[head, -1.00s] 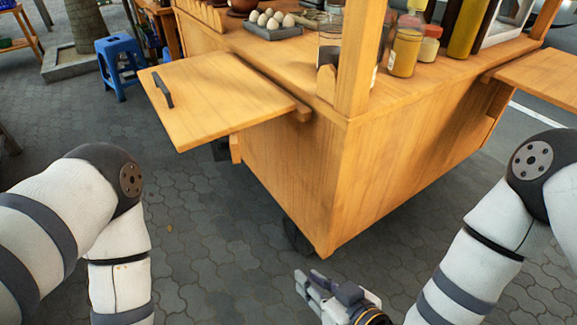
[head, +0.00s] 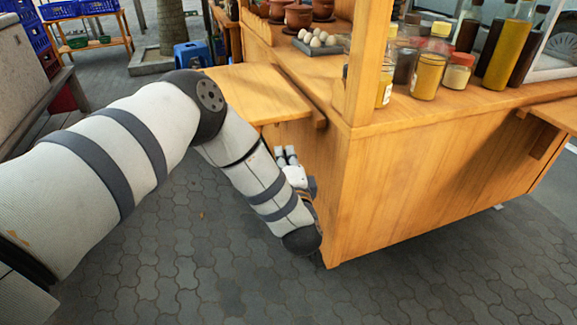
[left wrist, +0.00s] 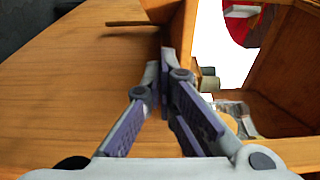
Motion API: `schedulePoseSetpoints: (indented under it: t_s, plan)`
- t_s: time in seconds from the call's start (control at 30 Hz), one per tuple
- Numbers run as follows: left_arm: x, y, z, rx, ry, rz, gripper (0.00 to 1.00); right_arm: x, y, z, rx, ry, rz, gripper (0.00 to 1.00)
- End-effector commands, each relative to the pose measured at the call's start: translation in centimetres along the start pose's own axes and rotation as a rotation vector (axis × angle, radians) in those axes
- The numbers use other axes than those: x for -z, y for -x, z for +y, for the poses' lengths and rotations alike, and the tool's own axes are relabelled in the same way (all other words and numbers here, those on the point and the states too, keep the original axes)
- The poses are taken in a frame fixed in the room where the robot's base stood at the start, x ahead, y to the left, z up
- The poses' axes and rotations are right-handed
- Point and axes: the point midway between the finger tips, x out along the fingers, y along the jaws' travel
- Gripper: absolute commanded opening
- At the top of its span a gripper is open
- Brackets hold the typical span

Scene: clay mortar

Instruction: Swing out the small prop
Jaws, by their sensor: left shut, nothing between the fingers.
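My left gripper (head: 285,158) is below the cart's left side flap (head: 245,92), beside the cart's side wall, with its fingers pointing away from me. In the left wrist view my left gripper's fingers (left wrist: 160,65) meet at the tips, shut and empty, in front of a wooden panel (left wrist: 70,80). A thin brown strip (left wrist: 136,23) lies past the fingertips; I cannot tell whether it is the small prop. In the head view my left arm covers part of the area under the flap, and no prop shows clearly there. My right gripper is out of view.
The wooden cart (head: 430,180) stands close to my left forearm. Bottles and jars (head: 428,75) and a tray of eggs (head: 318,45) are on its top. A second flap (head: 555,112) is at the right. A blue stool (head: 192,54) stands behind the left flap. Open paving lies in front.

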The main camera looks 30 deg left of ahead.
Motion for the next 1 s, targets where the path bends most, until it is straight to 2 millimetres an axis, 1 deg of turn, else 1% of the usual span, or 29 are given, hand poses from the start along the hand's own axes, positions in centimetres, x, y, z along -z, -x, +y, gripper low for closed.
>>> schedulePoseSetpoints:
  t_s: [0.03, 0.1, 0.17, 0.2, 0.3, 0.4, 0.47, 0.6, 1.0]
  plan:
    - [-0.1, -1.1, 0.2, 0.0, 0.0, -0.004, 0.0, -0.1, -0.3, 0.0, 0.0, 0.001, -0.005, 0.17]
    - [-0.1, -2.7, 0.3, -0.002, 0.0, -0.004, 0.0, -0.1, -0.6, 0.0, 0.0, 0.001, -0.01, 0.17]
    - [-0.1, -3.9, 0.3, -0.002, 0.0, -0.002, 0.0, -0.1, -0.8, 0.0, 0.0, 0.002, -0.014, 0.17]
    - [-0.7, -4.3, 0.1, -0.003, -0.003, -0.003, 0.0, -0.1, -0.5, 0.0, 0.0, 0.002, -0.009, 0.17]
    - [-2.3, -4.6, -0.2, 0.0, 0.001, -0.001, 0.0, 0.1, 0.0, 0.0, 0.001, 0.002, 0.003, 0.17]
    - [-3.3, -4.8, -0.1, -0.001, 0.001, 0.0, 0.0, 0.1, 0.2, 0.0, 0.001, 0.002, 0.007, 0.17]
    - [-3.6, -4.8, -0.1, -0.001, 0.0, 0.002, 0.0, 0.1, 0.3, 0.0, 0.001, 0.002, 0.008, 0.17]
    - [-3.9, -4.9, 0.0, -0.001, 0.0, 0.003, 0.0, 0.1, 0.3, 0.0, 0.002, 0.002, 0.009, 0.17]
    - [-3.8, -4.8, -0.1, -0.001, 0.0, 0.016, 0.0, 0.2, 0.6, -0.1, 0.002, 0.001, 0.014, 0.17]
